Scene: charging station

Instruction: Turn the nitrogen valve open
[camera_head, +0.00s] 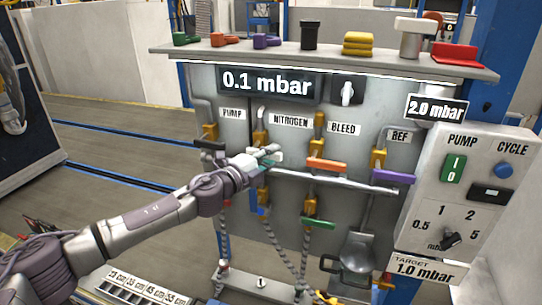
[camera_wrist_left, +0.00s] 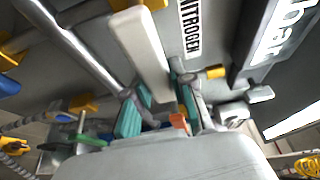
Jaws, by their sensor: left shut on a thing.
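The nitrogen valve's white lever handle (camera_wrist_left: 143,45) runs between the teal finger pads of my left gripper (camera_wrist_left: 160,108) in the left wrist view. The gripper is shut on this handle. In the head view my left gripper (camera_head: 262,160) is at the valve below the NITROGEN label (camera_head: 290,122). It hides most of the handle and part of the brass valve body there. The lever's exact angle is hard to tell. My right gripper is not in view.
Close by are the black pump handle (camera_head: 209,145), the orange bleed handle (camera_head: 327,165), the purple ref handle (camera_head: 393,177) and a lower green handle (camera_head: 318,222). A horizontal pipe (camera_head: 345,184) runs right of my gripper. The display (camera_head: 267,83) reads 0.1 mbar.

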